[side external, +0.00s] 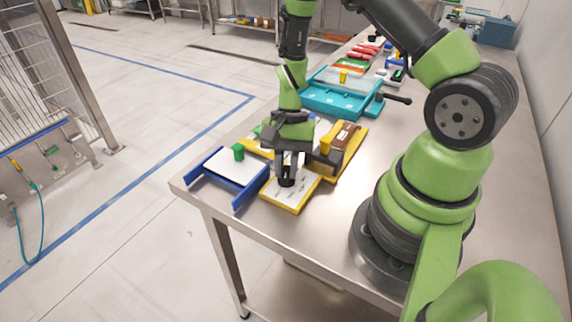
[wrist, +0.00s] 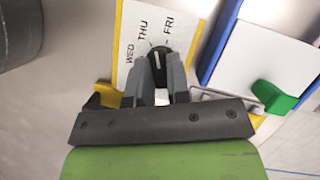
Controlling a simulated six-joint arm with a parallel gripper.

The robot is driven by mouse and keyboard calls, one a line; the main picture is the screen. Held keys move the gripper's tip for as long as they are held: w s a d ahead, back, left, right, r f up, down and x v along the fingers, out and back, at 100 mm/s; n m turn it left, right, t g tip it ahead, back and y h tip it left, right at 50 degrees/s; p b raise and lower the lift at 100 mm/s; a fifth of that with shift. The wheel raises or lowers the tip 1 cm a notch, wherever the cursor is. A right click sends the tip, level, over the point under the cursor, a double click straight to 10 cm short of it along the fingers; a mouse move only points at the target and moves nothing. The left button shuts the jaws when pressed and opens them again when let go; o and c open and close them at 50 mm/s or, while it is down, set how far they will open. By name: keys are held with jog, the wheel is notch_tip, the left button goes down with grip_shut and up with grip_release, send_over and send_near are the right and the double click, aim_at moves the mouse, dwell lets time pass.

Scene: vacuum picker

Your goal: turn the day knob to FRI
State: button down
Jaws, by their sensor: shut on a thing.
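The day knob (wrist: 158,57) is a black round knob with a white pointer line. It stands on a white plate with a yellow border (wrist: 122,62), printed WED, THU and FRI. In the wrist view the pointer line aims roughly at the gap between THU and FRI; I cannot tell its exact mark. My gripper (wrist: 157,80) is shut on the knob, one finger on each side. In the side view my gripper (side external: 287,178) points down at the yellow-edged plate (side external: 300,193), and the fingers hide most of the knob.
A blue-railed white tray with a green block (side external: 238,152) is left of the plate. A yellow panel with a brown part (side external: 348,137) lies behind right. A teal box (side external: 340,103) stands farther back. The table's front edge is close.

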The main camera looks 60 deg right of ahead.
jog(key=shift+s+a+m+t+y, duration=0.15)
jog(key=shift+m+t, duration=0.25)
jog(key=shift+m, duration=0.7)
jog(key=shift+s+m+t+y, duration=0.15)
jog(key=shift+m+t, duration=0.25)
jog(key=shift+m, duration=0.7)
jog(key=shift+w, duration=0.15)
jog(key=c, duration=1.2)
grip_release()
jog(key=shift+o, duration=0.6)
jog(key=v, duration=1)
jog(key=s+a+r+n+t+h, duration=0.1)
jog(key=s+a+r+n+t, duration=0.2)
jog(key=r+n, duration=0.4)
jog(key=s+a+r+n+t+h, duration=0.1)
jog(key=s+a+r+n+t, duration=0.3)
jog(key=r, duration=0.8)
jog(key=s+a+n, duration=0.1)
jog(key=s+n, duration=0.1)
jog(key=shift+s+a+n+h, duration=0.3)
jog(key=shift+s+a+n, duration=0.05)
jog(key=shift+s+n, duration=0.05)
